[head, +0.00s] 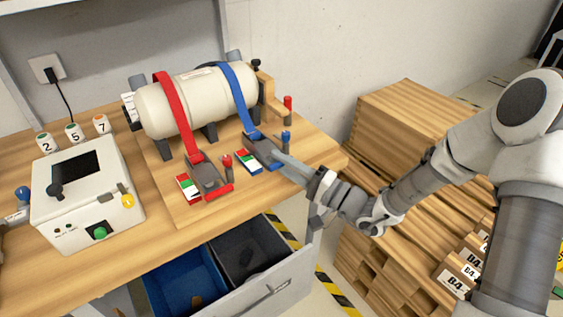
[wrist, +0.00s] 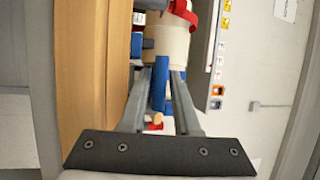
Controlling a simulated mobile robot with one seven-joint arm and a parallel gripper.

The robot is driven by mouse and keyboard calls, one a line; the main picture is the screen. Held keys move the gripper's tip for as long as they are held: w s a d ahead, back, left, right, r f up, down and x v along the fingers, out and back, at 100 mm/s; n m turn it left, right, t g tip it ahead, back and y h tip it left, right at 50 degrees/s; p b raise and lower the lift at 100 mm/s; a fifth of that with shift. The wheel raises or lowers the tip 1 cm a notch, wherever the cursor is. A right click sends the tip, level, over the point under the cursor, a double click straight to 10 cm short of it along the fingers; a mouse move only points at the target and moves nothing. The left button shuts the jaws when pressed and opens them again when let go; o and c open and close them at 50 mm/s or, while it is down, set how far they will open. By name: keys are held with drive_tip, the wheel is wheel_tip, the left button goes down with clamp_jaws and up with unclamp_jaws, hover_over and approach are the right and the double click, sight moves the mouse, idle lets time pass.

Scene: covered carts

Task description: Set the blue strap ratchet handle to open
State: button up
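The blue strap (head: 240,98) runs over the right part of a cream tank (head: 200,100) down to its dark ratchet (head: 262,150) on the bench. My gripper (head: 284,163) is at the right side of this ratchet, its fingers pointing left. In the wrist view, the gripper (wrist: 163,78) has its two grey fingers apart. A blue bar, seemingly the ratchet handle (wrist: 160,88), lies between them; gaps show beside it, and I cannot tell whether either finger touches it. In the head view the fingers mostly hide the handle, so its angle is unclear.
The red strap (head: 176,115) and red-handled ratchet (head: 208,178) lie to the left. Pegs with a red knob (head: 287,103) and a blue knob (head: 286,136) stand close to my gripper. An open drawer (head: 270,300) sits below; wooden crates (head: 400,120) stand right.

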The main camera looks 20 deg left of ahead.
clamp_jaws()
idle(1.2)
